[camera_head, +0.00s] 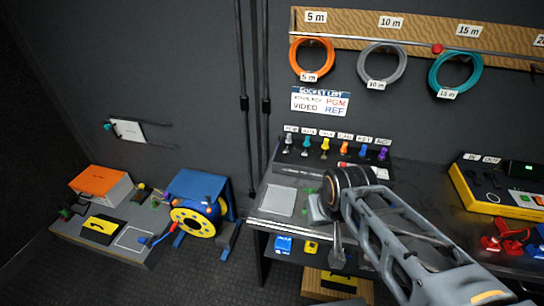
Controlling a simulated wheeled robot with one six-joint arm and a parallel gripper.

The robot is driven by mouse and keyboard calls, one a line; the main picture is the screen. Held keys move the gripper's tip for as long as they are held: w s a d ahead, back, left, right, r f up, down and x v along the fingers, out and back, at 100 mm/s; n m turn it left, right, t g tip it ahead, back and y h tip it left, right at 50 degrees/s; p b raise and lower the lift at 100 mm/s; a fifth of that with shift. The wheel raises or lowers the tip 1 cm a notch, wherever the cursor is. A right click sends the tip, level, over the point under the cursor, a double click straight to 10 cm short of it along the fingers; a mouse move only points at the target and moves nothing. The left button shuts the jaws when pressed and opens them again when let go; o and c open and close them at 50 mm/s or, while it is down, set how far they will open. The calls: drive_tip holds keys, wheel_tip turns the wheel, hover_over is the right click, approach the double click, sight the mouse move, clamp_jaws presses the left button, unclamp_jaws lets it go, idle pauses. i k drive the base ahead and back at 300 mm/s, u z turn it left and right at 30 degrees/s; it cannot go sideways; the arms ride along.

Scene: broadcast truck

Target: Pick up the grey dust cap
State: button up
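A row of small coloured caps stands on the dark panel at the back of the desk, under white labels. The leftmost, a grey cap (288,138), looks like the grey dust cap. My arm reaches in from the lower right, and its dark wrist is over the desk. My gripper (326,222) points down near the desk's front edge, in front of and to the right of the grey cap and well apart from it. Its fingers are small and partly hidden by the wrist, so I cannot tell whether they are open or hold anything.
Green (307,142), yellow (325,144) and orange (344,147) caps stand close beside the grey one. A pale sheet (279,200) lies on the desk. A yellow-edged device (493,190) stands right. A blue-and-yellow cable reel (195,217) stands left. Cable coils hang above.

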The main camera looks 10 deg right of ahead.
sight(288, 141)
drive_tip(key=u, duration=0.2)
drive_tip(key=k, duration=0.7)
drive_tip(key=u, duration=1.3)
drive_tip(key=i, duration=1.6)
drive_tip(key=z, duration=1)
drive_tip(key=i, duration=0.7)
